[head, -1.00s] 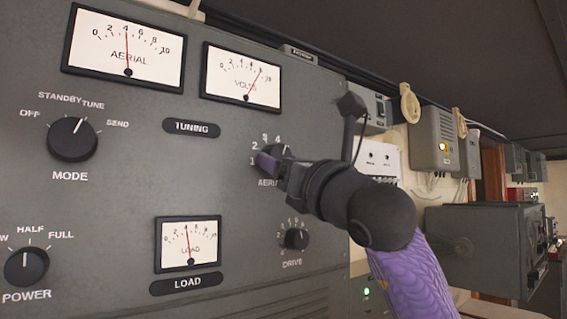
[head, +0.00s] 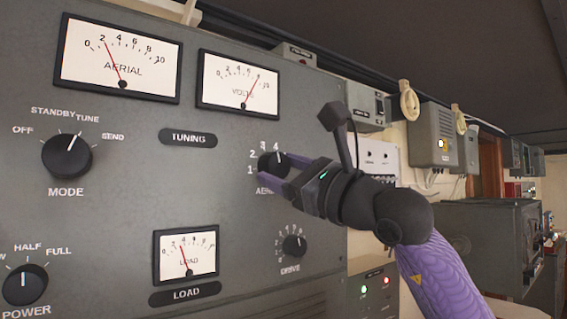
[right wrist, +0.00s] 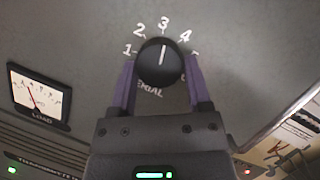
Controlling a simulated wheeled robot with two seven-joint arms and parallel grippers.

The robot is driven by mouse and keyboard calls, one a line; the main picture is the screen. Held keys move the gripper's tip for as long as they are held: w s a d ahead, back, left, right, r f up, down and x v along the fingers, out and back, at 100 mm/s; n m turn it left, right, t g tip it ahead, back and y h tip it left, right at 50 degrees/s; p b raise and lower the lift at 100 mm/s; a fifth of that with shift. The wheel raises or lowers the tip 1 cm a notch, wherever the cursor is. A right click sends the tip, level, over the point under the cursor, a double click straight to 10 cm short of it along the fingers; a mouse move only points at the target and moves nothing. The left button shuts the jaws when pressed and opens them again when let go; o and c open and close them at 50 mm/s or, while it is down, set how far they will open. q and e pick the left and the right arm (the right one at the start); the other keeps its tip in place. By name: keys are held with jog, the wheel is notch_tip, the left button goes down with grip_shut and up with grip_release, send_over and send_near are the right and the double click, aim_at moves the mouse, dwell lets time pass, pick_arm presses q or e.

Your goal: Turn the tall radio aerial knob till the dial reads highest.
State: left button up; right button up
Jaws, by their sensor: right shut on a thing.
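The aerial knob (head: 269,163) is a black round knob on the grey radio panel, with numbers around it. In the right wrist view the knob (right wrist: 158,70) shows its white line pointing at about 3. My right gripper (head: 277,173) is shut on it, with one purple finger on each side; the lettering below is partly covered. The AERIAL dial (head: 118,60) at the upper left has its red needle at about 2. My left gripper is not in view.
The VOLTS dial (head: 238,82) is above the knob, the DRIVE knob (head: 294,246) below. The LOAD dial (head: 186,255), MODE knob (head: 66,157) and POWER knob (head: 25,285) are further left. Wall boxes (head: 433,135) stand right of the panel.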

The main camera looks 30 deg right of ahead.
jog(key=shift+r+n+g+y+p, duration=0.1)
jog(key=shift+n+g+y+p, duration=0.2)
jog(key=shift+n, duration=0.5)
jog(key=o, duration=1.3)
jog(key=shift+s+d+f+b, duration=0.2)
jog(key=shift+s+f+b, duration=0.1)
jog(key=b+v, duration=0.4)
jog(key=v, duration=0.5)
jog(key=shift+s+r+b, duration=0.1)
jog(key=shift+s+b, duration=0.05)
jog(key=shift+b, duration=0.25)
